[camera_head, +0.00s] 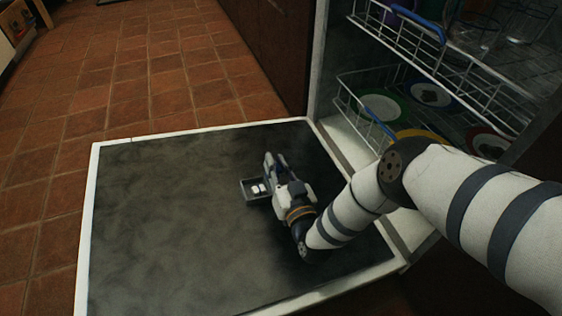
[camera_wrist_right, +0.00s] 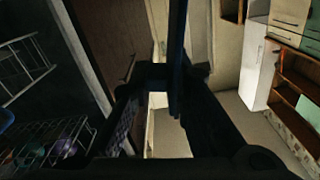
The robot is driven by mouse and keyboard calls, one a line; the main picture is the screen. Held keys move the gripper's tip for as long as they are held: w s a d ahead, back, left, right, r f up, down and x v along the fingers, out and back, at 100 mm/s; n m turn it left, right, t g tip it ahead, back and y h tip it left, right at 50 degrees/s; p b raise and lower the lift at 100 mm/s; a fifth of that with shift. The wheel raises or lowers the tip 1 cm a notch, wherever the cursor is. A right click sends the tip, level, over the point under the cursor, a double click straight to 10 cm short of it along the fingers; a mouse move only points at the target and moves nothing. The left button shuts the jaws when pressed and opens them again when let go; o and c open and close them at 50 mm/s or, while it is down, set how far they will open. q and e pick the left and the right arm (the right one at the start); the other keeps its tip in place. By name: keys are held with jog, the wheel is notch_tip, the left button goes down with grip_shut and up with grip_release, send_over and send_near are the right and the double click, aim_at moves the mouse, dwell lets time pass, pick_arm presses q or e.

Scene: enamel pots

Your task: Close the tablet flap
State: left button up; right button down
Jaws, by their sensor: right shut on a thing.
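The tablet compartment (camera_head: 246,187) is a small grey box on the dark inner face of the lowered dishwasher door (camera_head: 180,220). It is open at the top, and white tablets (camera_head: 259,189) show inside. My right gripper (camera_head: 274,168) is right beside the compartment, low over the door. It is shut on what looks like the raised tablet flap (camera_wrist_right: 177,55), a thin dark piece standing between the fingers in the right wrist view. The fingers hide much of the flap in the head view. My left gripper is not in view.
The open dishwasher stands at the right, with an upper rack (camera_head: 415,45) of glasses and a lower rack (camera_head: 350,95) of coloured plates. My right arm passes in front of the lower rack. Brown floor tiles (camera_head: 150,70) lie clear beyond the door.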

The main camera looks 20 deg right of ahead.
jog(key=shift+s+a+r+n+p, duration=0.1)
jog(key=shift+a+n+p, duration=0.25)
jog(key=shift+n, duration=0.45)
jog(key=shift+a+r+n+p, duration=0.1)
jog(key=shift+a+n+p, duration=0.15)
jog(key=shift+n, duration=0.55)
jog(key=shift+a, duration=0.1)
jog(key=shift+f, duration=0.1)
jog(key=c, duration=1.6)
grip_release()
jog(key=shift+s+a, duration=0.1)
